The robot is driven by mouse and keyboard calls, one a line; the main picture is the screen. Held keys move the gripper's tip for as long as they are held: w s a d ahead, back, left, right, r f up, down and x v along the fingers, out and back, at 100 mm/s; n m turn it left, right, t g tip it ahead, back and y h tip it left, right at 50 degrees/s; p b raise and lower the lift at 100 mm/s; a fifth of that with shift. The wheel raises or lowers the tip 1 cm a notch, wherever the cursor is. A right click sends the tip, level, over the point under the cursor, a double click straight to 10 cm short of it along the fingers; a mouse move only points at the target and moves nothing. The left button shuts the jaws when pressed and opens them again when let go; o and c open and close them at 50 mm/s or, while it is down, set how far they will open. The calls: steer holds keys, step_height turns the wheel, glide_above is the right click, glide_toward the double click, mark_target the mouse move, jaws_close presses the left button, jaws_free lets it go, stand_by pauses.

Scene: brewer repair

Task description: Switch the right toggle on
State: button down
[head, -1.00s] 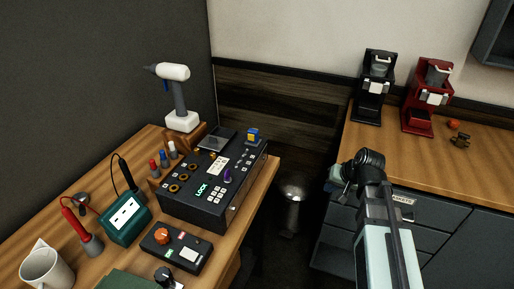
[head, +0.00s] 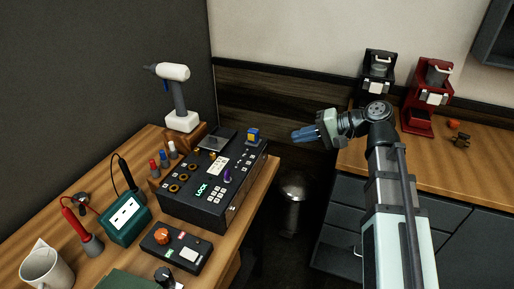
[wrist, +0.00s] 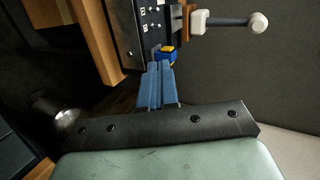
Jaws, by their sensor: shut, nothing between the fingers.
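The black control box (head: 188,210) sits on the left wooden bench, with knobs, buttons, small switches and a lit green LOCK sign on top. The right toggle is too small to pick out surely in the head view. In the wrist view, small metal switch levers (wrist: 144,28) show on the box face; I cannot tell which is the right one or its position. My gripper (head: 296,135) is shut and empty, in the air to the right of the box's far corner. Its blue fingers (wrist: 158,68) point toward the box in the wrist view, apart from the levers.
A blue and yellow block (head: 253,136) stands at the box's far right corner, near my fingertips' line. A white-headed tool (head: 178,95) stands behind the box. A metal bin (head: 292,188) is in the gap between benches. Two coffee brewers (head: 378,75) stand on the right counter.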

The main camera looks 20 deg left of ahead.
mark_target(246, 152)
steer(key=shift+s+m+g, duration=0.3)
steer(key=shift+s, duration=0.05)
steer(key=x, duration=1.4)
steer(key=shift+f, duration=0.1)
